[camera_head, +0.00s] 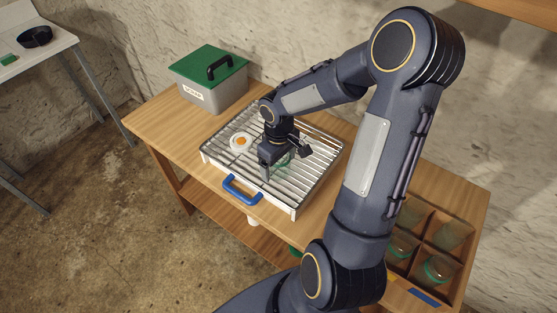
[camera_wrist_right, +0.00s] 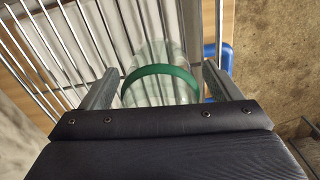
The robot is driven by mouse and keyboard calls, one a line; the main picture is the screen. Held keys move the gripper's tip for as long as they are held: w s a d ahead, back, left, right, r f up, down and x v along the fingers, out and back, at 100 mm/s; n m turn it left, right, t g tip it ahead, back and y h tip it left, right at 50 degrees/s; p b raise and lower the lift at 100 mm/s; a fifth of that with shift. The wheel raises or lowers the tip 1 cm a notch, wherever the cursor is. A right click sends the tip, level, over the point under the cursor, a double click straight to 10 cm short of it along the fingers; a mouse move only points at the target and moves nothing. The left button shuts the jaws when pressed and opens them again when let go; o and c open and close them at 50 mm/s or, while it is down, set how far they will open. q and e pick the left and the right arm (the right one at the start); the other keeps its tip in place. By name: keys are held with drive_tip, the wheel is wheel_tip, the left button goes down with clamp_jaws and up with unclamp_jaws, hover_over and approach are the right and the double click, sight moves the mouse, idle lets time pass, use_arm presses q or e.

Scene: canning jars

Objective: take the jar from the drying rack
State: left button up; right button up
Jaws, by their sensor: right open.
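The drying rack (camera_head: 222,163) is a white tray with metal bars and a blue handle (camera_head: 241,190) at its front. A clear glass jar with a green band (camera_head: 283,160) is at the rack, mostly hidden by my right gripper (camera_head: 273,170) in the head view. In the right wrist view the jar (camera_wrist_right: 161,84) shows between the two fingers of the right gripper (camera_wrist_right: 160,72), which are open. A small gap shows on each side of the jar. My left gripper is not in view.
A white round thing with an orange middle (camera_head: 241,141) lies on the rack's left part. A grey bin with a green lid (camera_head: 208,75) stands behind left. A wooden divided crate (camera_head: 447,213) with several jars is at right, partly behind my arm.

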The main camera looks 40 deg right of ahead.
drive_tip(key=shift+f, duration=0.1)
drive_tip(key=shift+c, duration=0.2)
drive_tip(key=c, duration=1.1)
